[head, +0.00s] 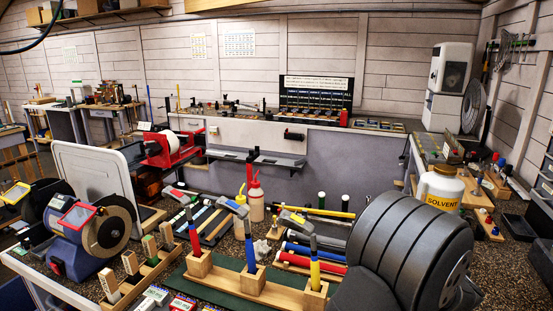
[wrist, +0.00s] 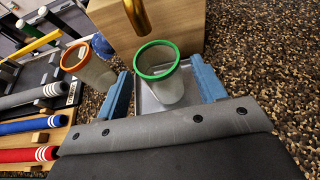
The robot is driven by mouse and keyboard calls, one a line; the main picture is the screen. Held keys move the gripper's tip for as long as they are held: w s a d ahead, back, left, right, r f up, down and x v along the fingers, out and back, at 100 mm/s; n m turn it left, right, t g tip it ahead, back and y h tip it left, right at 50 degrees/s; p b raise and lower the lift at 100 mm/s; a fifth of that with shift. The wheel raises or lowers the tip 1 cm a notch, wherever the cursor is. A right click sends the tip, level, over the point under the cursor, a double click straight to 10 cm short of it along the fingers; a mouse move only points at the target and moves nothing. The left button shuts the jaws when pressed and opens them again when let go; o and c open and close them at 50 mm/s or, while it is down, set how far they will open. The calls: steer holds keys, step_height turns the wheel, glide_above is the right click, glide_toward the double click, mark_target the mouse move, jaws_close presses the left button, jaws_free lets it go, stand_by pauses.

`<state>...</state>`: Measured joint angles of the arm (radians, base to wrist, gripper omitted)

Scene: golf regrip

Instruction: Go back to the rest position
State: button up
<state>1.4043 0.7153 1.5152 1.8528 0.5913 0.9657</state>
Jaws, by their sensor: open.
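My gripper (wrist: 161,74) shows in the wrist view with its two blue fingers apart. A clear cup with a green rim (wrist: 158,92) stands between the fingers in that view, on a grey tray (wrist: 147,104). I see gaps beside the cup, and nothing is clamped. In the head view a large dark ribbed part of my arm fills the lower right; my fingers cannot be made out there.
An orange-rimmed cup (wrist: 90,68) stands left of my fingers, and a brass spout (wrist: 137,14) hangs just ahead by a wooden box (wrist: 185,22). Grips lie on a rack at left. The head view shows a solvent jug (head: 440,188), upright hammers and a bench grinder (head: 85,235).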

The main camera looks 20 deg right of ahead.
steer(key=x, duration=0.4)
steer(key=shift+w+d+f, duration=0.15)
steer(key=shift+w+d, duration=0.05)
steer(key=shift+w, duration=0.05)
steer(key=shift+r, duration=0.8)
steer(key=shift+s+a, duration=0.45)
steer(key=shift+s, duration=0.05)
steer(key=shift+w, duration=0.1)
